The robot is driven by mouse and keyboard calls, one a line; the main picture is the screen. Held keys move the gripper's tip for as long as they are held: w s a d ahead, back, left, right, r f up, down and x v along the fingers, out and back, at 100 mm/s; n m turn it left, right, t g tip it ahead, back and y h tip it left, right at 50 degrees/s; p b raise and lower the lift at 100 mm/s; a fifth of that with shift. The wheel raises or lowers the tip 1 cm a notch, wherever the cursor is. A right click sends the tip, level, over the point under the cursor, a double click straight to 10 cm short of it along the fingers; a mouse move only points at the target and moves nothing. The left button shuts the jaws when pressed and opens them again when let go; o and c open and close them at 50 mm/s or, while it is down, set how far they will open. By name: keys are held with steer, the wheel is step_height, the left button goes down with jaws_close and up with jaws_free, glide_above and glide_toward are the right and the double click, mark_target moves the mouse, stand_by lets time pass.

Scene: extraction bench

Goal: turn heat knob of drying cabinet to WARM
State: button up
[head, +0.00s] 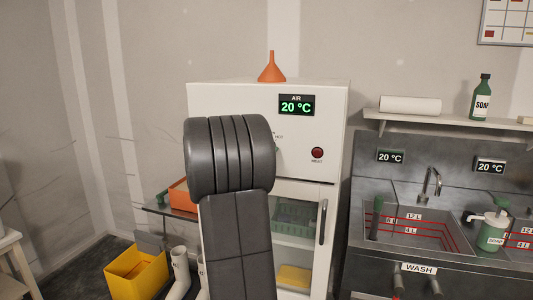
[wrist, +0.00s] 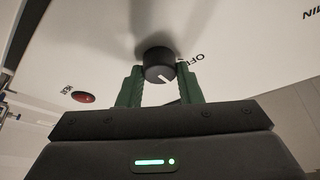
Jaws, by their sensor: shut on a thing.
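The drying cabinet (head: 230,100) is a white box with a lit AIR display (head: 296,105) reading 20 °C. Its black round heat knob (wrist: 158,64) shows in the wrist view, between the two green fingers of my gripper (wrist: 158,80), which are shut on its sides. The white pointer line on the knob points to the lower right in that view. An OFF label (wrist: 194,59) is printed to the right of the knob. In the head view my arm hides the knob; part of a HOT label shows beside the arm. The WARM mark cannot be made out.
A red HEAT lamp (head: 317,153) sits on the panel, right of my arm. The cabinet's glass door (head: 325,222) is below. An orange funnel (head: 272,67) stands on top. A sink bench (head: 365,210) adjoins at right; a yellow bin (head: 137,273) stands at lower left.

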stand_by(0.4)
steer(key=o, duration=1)
steer(key=b+v, duration=0.3)
steer(key=v, duration=1)
steer(key=shift+s+a+f, duration=0.15)
steer(key=shift+s, duration=0.15)
steer(key=p+x, duration=0.3)
steer(key=x, duration=1)
steer(key=shift+w, duration=0.3)
